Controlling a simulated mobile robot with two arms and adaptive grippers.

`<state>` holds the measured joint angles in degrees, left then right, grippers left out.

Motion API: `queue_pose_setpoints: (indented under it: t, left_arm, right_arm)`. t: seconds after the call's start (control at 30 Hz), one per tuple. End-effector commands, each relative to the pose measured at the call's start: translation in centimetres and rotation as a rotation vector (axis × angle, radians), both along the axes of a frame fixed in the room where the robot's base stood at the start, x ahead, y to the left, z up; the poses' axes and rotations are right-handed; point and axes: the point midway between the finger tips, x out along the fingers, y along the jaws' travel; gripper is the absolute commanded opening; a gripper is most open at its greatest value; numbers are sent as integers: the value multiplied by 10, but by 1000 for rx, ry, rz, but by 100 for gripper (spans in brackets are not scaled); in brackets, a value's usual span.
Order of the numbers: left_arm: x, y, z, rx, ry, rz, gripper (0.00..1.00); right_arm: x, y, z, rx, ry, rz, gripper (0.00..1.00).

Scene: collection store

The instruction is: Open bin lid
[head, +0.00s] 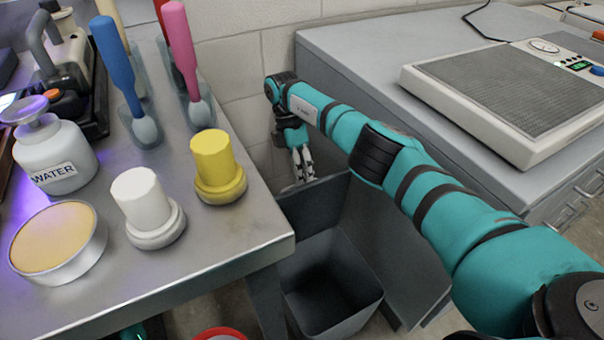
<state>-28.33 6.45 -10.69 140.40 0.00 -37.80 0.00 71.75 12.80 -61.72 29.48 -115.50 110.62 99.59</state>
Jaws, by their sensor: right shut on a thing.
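A dark grey bin (332,318) stands on the floor in the gap between the two work surfaces. Its open top shows a dark, empty-looking inside. A grey panel that looks like the bin lid (312,212) stands raised at the back of the bin. My right arm reaches in from the right, over the bin. My right gripper (300,172) points down and is shut at the upper edge of this lid; the exact contact is small and partly hidden. My left gripper is not in view.
A metal table (225,245) on the left holds a yellow-capped stamp (213,160), a white one (140,195), a WATER bottle (55,155), a round tin (58,240) and upright brushes. A grey cabinet (340,45) with a scale (500,90) stands right. A wall closes the back.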

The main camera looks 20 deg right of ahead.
Motion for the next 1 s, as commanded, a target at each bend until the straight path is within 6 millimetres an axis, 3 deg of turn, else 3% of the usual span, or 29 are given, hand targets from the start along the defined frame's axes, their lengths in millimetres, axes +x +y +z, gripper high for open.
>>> queue_pose_setpoints:
  t: [0.03,0.23,0.47,0.77,1.0]
  left_arm:
    - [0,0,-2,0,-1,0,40]
    - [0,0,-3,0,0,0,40]
    - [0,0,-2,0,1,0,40]
    - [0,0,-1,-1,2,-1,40]
    - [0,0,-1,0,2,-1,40]
  right_arm:
    - [-6,3,-18,0,16,0,0]
    - [-6,3,-18,1,16,1,0]
    - [-6,2,-16,2,14,1,33]
    - [-5,1,-10,2,12,1,33]
    - [-4,1,24,-1,6,2,33]
